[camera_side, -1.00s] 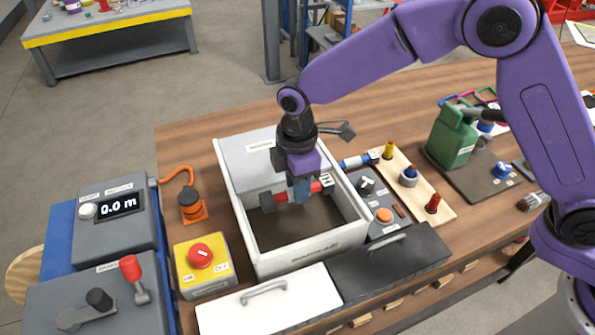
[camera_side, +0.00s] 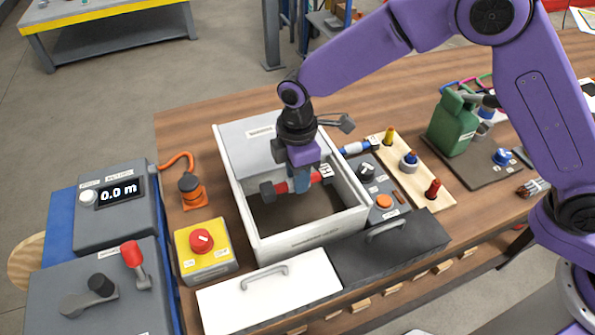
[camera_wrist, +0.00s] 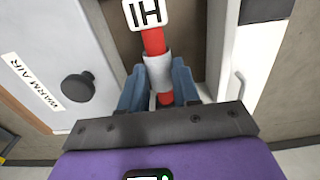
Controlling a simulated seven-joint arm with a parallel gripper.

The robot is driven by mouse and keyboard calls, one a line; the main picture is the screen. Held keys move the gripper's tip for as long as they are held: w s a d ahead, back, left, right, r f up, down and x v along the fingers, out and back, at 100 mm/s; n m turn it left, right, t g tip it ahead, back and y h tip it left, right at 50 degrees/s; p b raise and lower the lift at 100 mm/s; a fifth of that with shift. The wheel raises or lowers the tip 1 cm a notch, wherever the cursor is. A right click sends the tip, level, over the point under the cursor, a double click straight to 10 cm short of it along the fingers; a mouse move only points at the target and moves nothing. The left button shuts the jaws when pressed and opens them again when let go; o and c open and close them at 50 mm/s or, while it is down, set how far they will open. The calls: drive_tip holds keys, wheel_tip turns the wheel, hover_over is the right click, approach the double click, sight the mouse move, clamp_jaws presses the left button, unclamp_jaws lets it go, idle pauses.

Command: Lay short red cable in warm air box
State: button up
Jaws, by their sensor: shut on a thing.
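My gripper (camera_side: 299,184) is shut on the short red cable (camera_side: 281,188) around its middle, over the opening of the white warm air box (camera_side: 240,215). In the wrist view, the blue fingers (camera_wrist: 158,88) close on a grey sleeve around the cable (camera_wrist: 153,42). The tag there reads "HI". A "WARM AIR" label shows on a white surface at the left. The box's brown floor shows below; I cannot tell whether the cable touches it.
A white cover (camera_side: 250,145) spans the back of the box. A yellow button box (camera_side: 203,250) stands at its left. A grey switch panel (camera_side: 378,200), a wooden peg board (camera_side: 415,180) and a green can (camera_side: 452,130) stand at its right.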

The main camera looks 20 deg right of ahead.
drive_tip(key=shift+f, duration=3.9)
drive_tip(key=o, duration=1)
wheel_tip(320, 180, up, 18)
drive_tip(key=shift+f, duration=0.25)
